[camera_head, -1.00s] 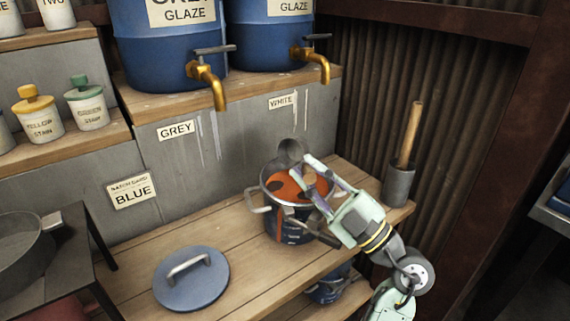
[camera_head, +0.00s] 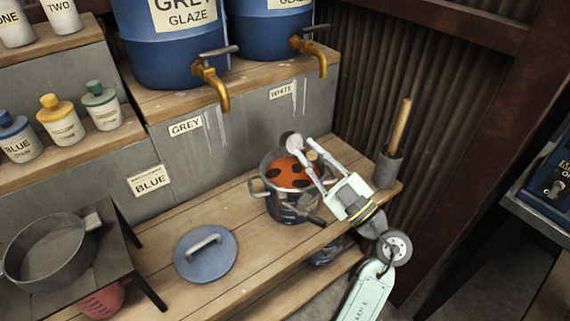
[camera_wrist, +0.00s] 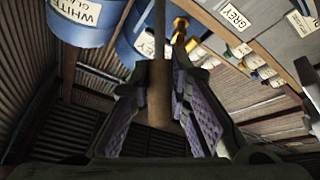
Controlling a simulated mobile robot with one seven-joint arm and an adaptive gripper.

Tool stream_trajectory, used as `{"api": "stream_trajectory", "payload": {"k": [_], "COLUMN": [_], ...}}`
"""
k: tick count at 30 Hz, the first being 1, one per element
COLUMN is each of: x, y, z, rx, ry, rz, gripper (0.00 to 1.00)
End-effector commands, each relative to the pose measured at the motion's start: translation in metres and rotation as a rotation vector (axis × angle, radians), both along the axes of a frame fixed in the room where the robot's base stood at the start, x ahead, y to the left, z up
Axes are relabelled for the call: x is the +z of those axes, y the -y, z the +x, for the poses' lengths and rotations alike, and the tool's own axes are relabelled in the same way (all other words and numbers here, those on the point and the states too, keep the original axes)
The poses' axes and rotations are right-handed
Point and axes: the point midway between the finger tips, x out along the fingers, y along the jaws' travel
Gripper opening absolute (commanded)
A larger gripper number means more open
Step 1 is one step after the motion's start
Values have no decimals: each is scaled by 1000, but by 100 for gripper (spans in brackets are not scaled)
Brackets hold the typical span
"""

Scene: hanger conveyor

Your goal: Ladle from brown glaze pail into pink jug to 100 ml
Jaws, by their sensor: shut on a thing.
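The glaze pail (camera_head: 295,208) is a dark blue pot with side handles on the wooden bench, holding orange-brown glaze (camera_head: 287,173) with dark spots. My gripper (camera_head: 310,162) is over the pail's right side. It is shut on the ladle, whose brown handle (camera_wrist: 160,95) stands between the purple finger pads in the wrist view. The ladle's grey bowl (camera_head: 293,142) shows at the pail's far rim, above the glaze; what it holds cannot be seen. A pink vessel (camera_head: 103,299), perhaps the jug, is partly hidden under the black stand at lower left.
A blue lid (camera_head: 205,255) lies on the bench left of the pail. A grey holder (camera_head: 389,168) with a wooden-handled tool stands at right. A pan (camera_head: 50,250) sits on the black stand. Brass taps (camera_head: 213,85) overhang the bench.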

Motion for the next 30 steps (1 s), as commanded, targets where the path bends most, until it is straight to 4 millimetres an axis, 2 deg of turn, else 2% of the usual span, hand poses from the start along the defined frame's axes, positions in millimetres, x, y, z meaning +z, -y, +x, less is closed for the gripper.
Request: {"api": "stream_trajectory", "payload": {"k": [14, 27, 30], "x": [38, 42, 44], "y": [16, 19, 21], "z": [21, 26, 32], "rx": [-2, 0, 0], "ry": [-326, -398, -460], "rz": [160, 198, 226], "gripper": [0, 0, 0]}}
